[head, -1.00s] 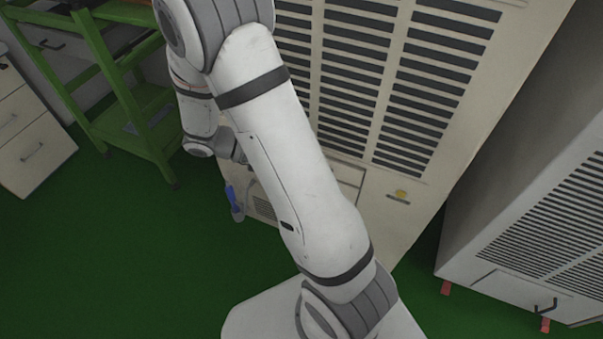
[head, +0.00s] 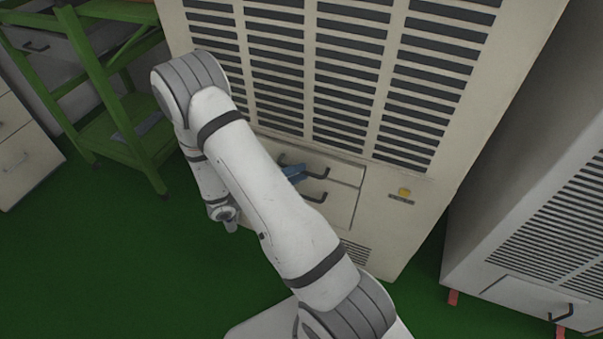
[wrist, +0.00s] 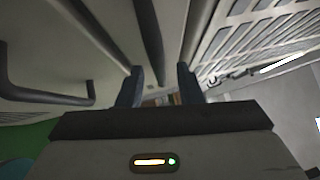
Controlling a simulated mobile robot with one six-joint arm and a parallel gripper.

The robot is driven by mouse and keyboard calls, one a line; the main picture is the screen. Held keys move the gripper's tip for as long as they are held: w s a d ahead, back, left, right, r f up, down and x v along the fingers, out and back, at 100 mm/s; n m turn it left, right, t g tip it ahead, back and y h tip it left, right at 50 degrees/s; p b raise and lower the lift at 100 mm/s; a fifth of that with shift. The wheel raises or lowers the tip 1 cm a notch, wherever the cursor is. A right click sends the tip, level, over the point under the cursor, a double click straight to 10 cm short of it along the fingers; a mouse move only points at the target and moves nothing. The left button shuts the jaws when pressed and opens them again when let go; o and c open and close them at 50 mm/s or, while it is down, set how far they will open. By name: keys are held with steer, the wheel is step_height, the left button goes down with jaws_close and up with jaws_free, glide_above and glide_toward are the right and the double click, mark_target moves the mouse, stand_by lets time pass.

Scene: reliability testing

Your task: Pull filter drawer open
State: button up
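The beige filter cabinet (head: 390,225) has two drawer fronts below its vent slats, an upper drawer (head: 335,170) and a lower drawer (head: 334,206). The upper drawer has a dark handle (head: 287,161), partly hidden by my gripper. The lower drawer has another dark handle (head: 317,197). My gripper (head: 293,174) is at the upper handle, its blue fingers showing past my arm. In the wrist view my gripper (wrist: 159,86) has its fingers apart, with a dark handle bar (wrist: 150,42) running between them. Contact cannot be told. The lower handle (wrist: 45,95) shows at left.
A grey-white vented cabinet (head: 535,200) stands at right on red feet. A green rack (head: 115,120) and a white drawer unit (head: 22,150) are at left. Green floor (head: 110,265) is clear at lower left.

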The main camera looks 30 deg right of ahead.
steer(key=shift+s+d+r, duration=0.1)
steer(key=shift+d, duration=0.7)
steer(key=shift+c, duration=0.5)
jaws_close()
